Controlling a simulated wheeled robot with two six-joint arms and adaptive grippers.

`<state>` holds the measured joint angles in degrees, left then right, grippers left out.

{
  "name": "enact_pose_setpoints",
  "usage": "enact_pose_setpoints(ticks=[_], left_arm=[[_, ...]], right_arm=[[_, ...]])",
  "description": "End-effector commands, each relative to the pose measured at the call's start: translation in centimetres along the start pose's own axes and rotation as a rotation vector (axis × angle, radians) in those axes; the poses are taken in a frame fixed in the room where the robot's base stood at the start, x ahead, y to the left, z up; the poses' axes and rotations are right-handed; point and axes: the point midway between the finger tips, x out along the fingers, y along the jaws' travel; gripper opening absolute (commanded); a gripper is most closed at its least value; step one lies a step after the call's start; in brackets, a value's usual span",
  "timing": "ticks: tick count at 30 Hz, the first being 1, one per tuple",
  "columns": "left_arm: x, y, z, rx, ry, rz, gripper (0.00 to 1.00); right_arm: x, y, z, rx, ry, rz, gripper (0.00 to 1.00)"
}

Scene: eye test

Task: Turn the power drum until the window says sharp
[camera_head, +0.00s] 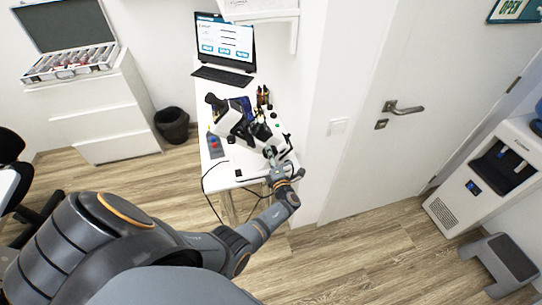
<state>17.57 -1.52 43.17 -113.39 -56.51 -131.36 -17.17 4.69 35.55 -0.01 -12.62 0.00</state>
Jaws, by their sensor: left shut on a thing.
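A white and black optical instrument (232,121) stands on the small white table. My left gripper (271,157) is at the instrument's front right side, small and partly hidden by its own wrist. It is shut on a small part there, which looks like the power drum; the drum is mostly covered by the fingers. No window text can be read at this size. My right gripper is not in view.
A cable hangs off the front edge. A white wall and door (365,120) stand close on the right. A black bin (172,124) is left.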

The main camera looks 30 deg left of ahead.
Motion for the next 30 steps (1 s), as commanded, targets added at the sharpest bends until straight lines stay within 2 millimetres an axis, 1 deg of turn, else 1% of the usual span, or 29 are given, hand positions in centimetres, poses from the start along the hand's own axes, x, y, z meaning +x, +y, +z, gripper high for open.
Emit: enact_pose_setpoints(ticks=[3, 10, 24, 25, 30], left_arm=[[0.08, 0.18, 0.07, 0.051, -0.001, 0.002, 0.23], [0.09, 0.16, 0.07, 0.106, 0.000, 0.002, 0.23], [0.09, 0.16, 0.08, 0.118, 0.000, 0.003, 0.23], [0.09, 0.16, 0.08, 0.118, 0.000, 0.003, 0.56], [0.07, 0.12, 0.05, 0.118, 0.000, 0.002, 0.78]], right_arm=[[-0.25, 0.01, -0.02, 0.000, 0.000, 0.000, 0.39], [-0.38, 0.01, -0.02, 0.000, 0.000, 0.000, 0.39], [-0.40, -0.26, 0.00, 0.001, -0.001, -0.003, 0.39], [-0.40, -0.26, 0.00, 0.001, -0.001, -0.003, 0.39], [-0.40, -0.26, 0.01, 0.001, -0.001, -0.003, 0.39]])
